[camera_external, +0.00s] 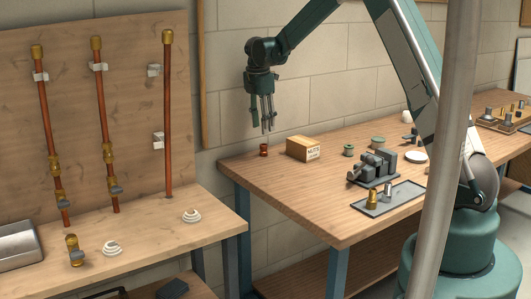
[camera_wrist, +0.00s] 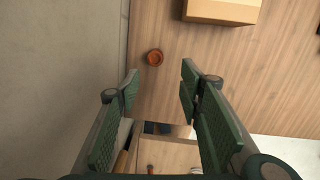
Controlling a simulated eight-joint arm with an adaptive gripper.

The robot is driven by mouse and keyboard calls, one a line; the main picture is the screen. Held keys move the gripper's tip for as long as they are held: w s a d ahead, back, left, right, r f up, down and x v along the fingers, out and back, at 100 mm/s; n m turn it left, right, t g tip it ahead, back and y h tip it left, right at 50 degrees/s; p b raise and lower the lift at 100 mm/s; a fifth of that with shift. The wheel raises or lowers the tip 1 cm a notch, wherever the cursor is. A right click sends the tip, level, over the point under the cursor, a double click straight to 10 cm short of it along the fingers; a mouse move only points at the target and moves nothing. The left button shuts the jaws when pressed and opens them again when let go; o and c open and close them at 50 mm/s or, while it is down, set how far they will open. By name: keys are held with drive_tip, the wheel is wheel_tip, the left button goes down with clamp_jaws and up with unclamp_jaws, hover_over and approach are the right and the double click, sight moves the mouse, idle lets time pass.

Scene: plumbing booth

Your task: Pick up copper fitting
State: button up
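The copper fitting (camera_external: 263,150) is a small reddish-brown ring-like piece standing on the wooden workbench near its back left corner. In the wrist view the copper fitting (camera_wrist: 155,57) shows from above as a round ring with a dark opening, beyond the fingertips and between their directions. My gripper (camera_external: 268,130) hangs fingers-down above the copper fitting, with a small gap to it. In the wrist view my gripper (camera_wrist: 160,88) has its green-padded fingers spread wide, with nothing between them.
A cardboard box (camera_external: 303,148) labelled NUTS stands right of the fitting; it also shows in the wrist view (camera_wrist: 222,10). The wall (camera_wrist: 60,80) is close on the left.

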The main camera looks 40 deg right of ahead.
sight(263, 145)
drive_tip(key=shift+w+d+f+n, duration=0.15)
drive_tip(key=shift+w+f, duration=0.15)
drive_tip(key=shift+f, duration=0.3)
drive_tip(key=shift+w+d+f+n, duration=0.1)
drive_tip(key=shift+w+f+n, duration=0.15)
drive_tip(key=shift+f, duration=0.3)
drive_tip(key=shift+w+d+f+n, duration=0.15)
drive_tip(key=shift+w+f, duration=0.15)
drive_tip(key=shift+f, duration=0.3)
drive_tip(key=shift+d+f, duration=0.15)
drive_tip(key=shift+f, duration=1.1)
drive_tip(key=shift+f, duration=0.1)
drive_tip(key=shift+d+f, duration=0.2)
drive_tip(key=shift+f, duration=1.05)
drive_tip(key=shift+d+f, duration=0.2)
drive_tip(key=shift+f, duration=1.05)
drive_tip(key=shift+c, duration=0.5)
drive_tip(key=c, duration=0.9)
